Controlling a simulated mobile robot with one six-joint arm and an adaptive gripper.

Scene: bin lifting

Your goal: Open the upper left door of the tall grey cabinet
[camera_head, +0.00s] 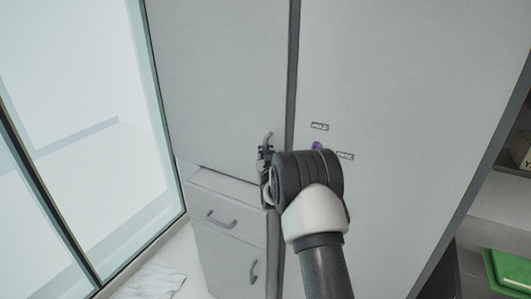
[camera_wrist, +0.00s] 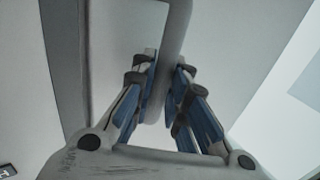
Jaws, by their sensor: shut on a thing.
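The tall grey cabinet has its upper left door (camera_head: 220,70) on the left in the head view, and this door looks shut or nearly so. Its grey bar handle (camera_head: 268,136) stands near the door's lower right corner. My gripper (camera_head: 265,153) is at this handle, seen from behind, and my wrist hides part of it. In the wrist view the handle (camera_wrist: 177,32) runs down between the blue-padded fingers of my gripper (camera_wrist: 163,85), which are shut on it. The lower end of the handle is partly hidden by the fingers.
A wide right door (camera_head: 420,90) carries small labels and a purple spot beside my wrist. Below the left door are drawer fronts with handles (camera_head: 222,218). A glass partition (camera_head: 75,130) stands at left. A green item (camera_head: 507,270) lies on a shelf at lower right.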

